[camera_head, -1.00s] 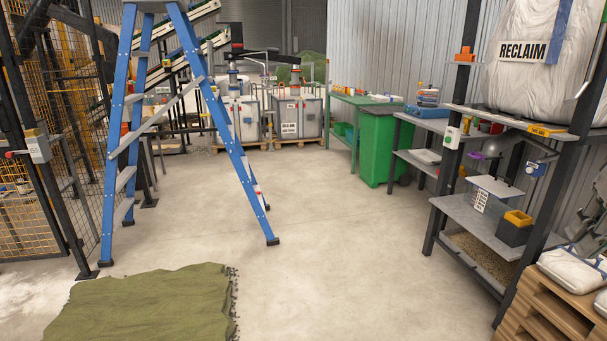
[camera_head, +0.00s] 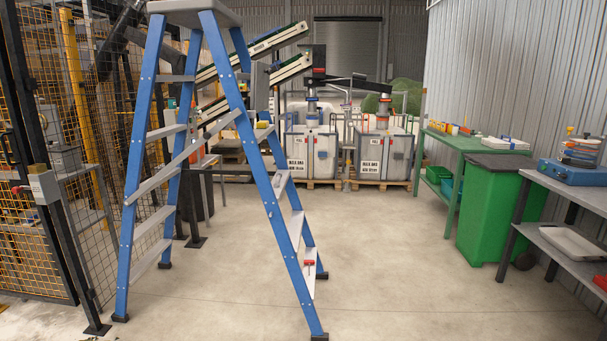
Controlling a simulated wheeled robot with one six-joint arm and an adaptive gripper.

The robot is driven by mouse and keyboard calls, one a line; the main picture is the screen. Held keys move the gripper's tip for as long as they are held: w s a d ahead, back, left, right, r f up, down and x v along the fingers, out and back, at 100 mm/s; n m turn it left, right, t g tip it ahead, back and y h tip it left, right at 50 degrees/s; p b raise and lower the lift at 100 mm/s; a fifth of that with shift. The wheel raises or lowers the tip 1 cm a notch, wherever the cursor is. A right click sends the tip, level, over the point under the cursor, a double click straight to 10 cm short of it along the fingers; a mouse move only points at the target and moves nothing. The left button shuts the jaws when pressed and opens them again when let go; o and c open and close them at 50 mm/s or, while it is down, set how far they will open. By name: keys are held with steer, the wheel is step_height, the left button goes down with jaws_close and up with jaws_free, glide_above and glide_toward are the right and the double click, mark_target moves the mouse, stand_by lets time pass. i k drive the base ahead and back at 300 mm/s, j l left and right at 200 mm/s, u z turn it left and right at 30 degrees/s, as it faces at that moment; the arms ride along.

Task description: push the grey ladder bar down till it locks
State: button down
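A blue stepladder (camera_head: 262,165) with grey treads and a grey top stands upright with its legs spread, left of centre. The grey ladder bar (camera_head: 182,159) runs on a slant between its two sides. Its left end is low on the left leg and its right end is higher on the right leg. I cannot tell from here whether it is locked. My gripper is not in view.
A yellow mesh fence with a dark post and grey box (camera_head: 43,187) stands close left of the ladder. A green bin (camera_head: 497,210), a green bench (camera_head: 455,142) and a grey shelf (camera_head: 570,190) line the right. White tanks stand behind. The floor (camera_head: 400,265) right of the ladder is clear.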

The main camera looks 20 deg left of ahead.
mark_target(206, 135)
steer(key=i+u, duration=0.3)
steer(key=i, duration=0.15)
steer(key=i+l+u, duration=0.1)
steer(key=i+u, duration=0.2)
steer(key=i, duration=0.15)
steer(key=i+l+u, duration=0.15)
steer(key=i+u, duration=0.2)
steer(key=i, duration=0.05)
